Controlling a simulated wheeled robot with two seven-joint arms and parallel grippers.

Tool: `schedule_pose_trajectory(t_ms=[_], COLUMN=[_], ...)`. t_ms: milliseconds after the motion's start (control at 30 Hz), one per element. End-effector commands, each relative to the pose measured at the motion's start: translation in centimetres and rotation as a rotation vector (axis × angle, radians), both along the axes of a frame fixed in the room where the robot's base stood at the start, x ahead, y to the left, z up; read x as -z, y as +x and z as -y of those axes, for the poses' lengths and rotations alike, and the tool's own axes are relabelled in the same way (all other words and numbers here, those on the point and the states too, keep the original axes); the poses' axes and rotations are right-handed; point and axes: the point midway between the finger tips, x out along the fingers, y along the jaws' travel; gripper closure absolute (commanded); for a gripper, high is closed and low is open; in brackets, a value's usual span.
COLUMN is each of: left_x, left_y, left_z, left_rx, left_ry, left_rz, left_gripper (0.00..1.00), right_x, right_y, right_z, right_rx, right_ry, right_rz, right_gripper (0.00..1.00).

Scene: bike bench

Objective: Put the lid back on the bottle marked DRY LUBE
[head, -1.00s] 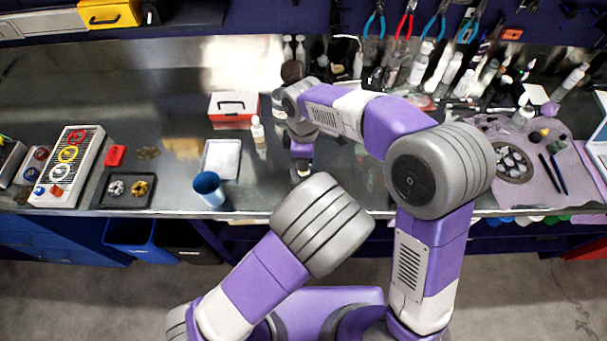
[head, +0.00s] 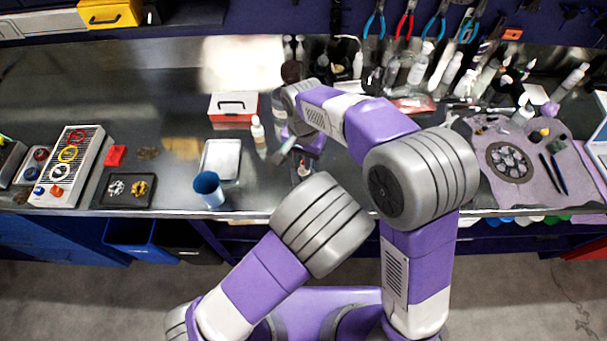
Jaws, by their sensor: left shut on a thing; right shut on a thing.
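My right gripper (head: 284,152) reaches over the bench in the middle, tilted down to the left. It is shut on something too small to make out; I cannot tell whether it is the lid. Just below it, a small dark and pale thing (head: 304,169) shows above my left arm's elbow; its lower part is hidden. My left gripper is hidden behind that elbow. No label is readable, so I cannot tell which bottle is marked DRY LUBE.
A blue cup (head: 208,189) stands near the front edge. A white tray (head: 221,160) and a red and white box (head: 233,107) lie behind it. Several bottles crowd the back right. A lilac mat (head: 470,135) with a cassette lies right. The bench centre-left is mostly clear.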

Motion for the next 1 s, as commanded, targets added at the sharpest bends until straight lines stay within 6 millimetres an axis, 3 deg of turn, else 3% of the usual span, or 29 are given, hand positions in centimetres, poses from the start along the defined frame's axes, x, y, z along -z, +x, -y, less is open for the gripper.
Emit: schedule_pose_trajectory(t_ms=[367, 400, 567, 833, 1000], left_x=[0.0, 0.0, 0.0, 0.0, 0.0], left_y=[0.0, 0.0, 0.0, 0.0, 0.0], left_z=[0.0, 0.0, 0.0, 0.0, 0.0], left_rx=[0.000, 0.000, 0.000, 0.000, 0.000], left_ry=[0.000, 0.000, 0.000, 0.000, 0.000], left_rz=[0.000, 0.000, 0.000, 0.000, 0.000], left_gripper=[1.00, 1.00, 1.00, 1.00, 1.00], right_x=[0.0, 0.0, 0.0, -0.1, -2.0], right_y=[0.0, 0.0, 0.0, 0.0, 0.1], right_z=[0.0, 0.0, 0.0, 0.0, -0.1], right_rx=[0.066, 0.066, 0.065, 0.064, 0.063], right_ry=[0.000, 0.000, 0.000, 0.000, 0.003], right_rz=[0.000, 0.000, 0.000, 0.001, 0.005], right_gripper=[1.00, 0.81, 0.57, 0.57, 0.57])
